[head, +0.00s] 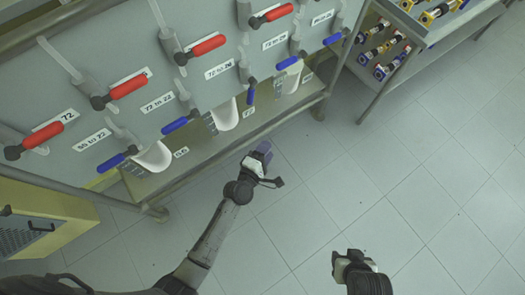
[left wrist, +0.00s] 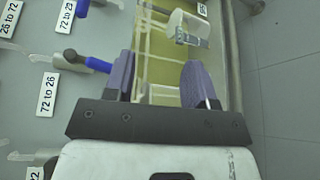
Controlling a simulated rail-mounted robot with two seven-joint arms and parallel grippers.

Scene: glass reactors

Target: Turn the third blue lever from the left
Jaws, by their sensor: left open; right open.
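Several blue levers line the lower edge of the grey panel in the head view. The third blue lever from the left (head: 251,96) hangs nearly straight down from its dark pivot, while the other blue levers slant down-left. My left gripper (head: 264,156), with purple fingers, is open and empty, apart from the levers, below and right of the third one. In the left wrist view my left gripper (left wrist: 158,80) is open, with a blue lever (left wrist: 100,65) just left of its left finger, probably the third. My right gripper (head: 352,262) is open over the floor, away from the panel.
Red levers (head: 128,87) sit higher on the panel. A shelf with white funnel-like vessels (head: 153,157) and a metal rail runs beneath the blue levers. A cart (head: 372,95) stands at upper right, a yellow box (head: 75,207) at left. The tiled floor is clear.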

